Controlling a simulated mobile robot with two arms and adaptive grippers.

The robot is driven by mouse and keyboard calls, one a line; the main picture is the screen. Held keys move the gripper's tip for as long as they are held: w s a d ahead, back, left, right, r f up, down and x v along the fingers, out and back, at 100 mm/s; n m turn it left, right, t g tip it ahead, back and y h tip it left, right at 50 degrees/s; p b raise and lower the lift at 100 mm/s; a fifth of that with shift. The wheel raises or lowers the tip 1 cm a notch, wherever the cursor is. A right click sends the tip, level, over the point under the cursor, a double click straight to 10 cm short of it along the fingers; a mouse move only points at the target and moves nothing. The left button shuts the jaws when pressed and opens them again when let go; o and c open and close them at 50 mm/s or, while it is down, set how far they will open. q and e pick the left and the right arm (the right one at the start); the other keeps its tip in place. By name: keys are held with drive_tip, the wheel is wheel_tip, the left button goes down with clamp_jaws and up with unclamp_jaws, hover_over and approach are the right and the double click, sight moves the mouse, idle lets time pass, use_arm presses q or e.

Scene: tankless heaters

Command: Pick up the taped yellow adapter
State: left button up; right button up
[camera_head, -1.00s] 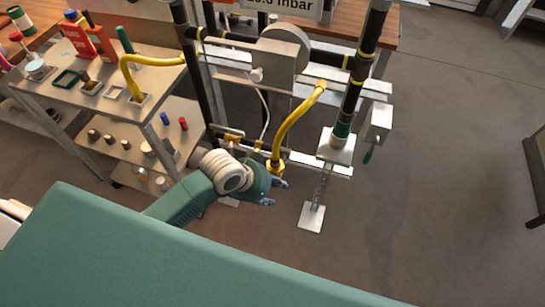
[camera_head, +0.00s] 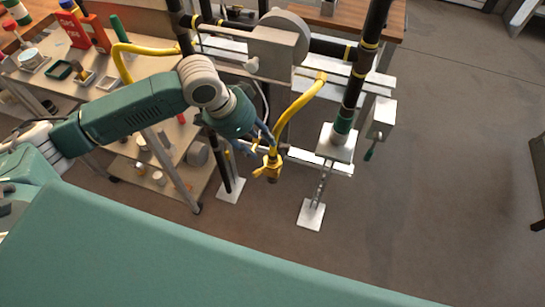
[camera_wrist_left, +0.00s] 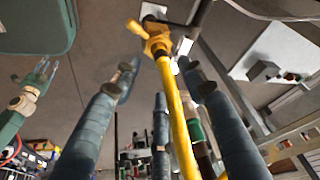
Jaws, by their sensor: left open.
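In the head view, a yellow fitting with a small handle (camera_head: 272,166) hangs at the lower end of a yellow hose (camera_head: 296,108) in front of the pipe rig. I cannot make out tape on it, so I cannot tell whether it is the taped adapter. My left gripper (camera_head: 257,143) is just left of the fitting and partly hides its surroundings. In the left wrist view, the open fingers (camera_wrist_left: 158,68) stand on either side of the hose, and the fitting (camera_wrist_left: 156,40) is beyond the fingertips. My right gripper (camera_wrist_left: 40,73) shows small at the left.
Black pipes (camera_head: 360,60) and a white floor stand (camera_head: 312,214) are close to the right of the fitting. A shelf cart (camera_head: 150,170) with small parts stands at the left. Another yellow hose (camera_head: 140,48) arches over it.

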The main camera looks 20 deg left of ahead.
sight(270, 151)
use_arm(q)
drive_tip(key=x, duration=0.8)
drive_tip(key=shift+w+d+f, duration=0.2)
drive_tip(key=shift+w+d, duration=0.1)
drive_tip(key=shift+w, duration=0.05)
drive_tip(key=shift+r, duration=0.1)
clamp_jaws()
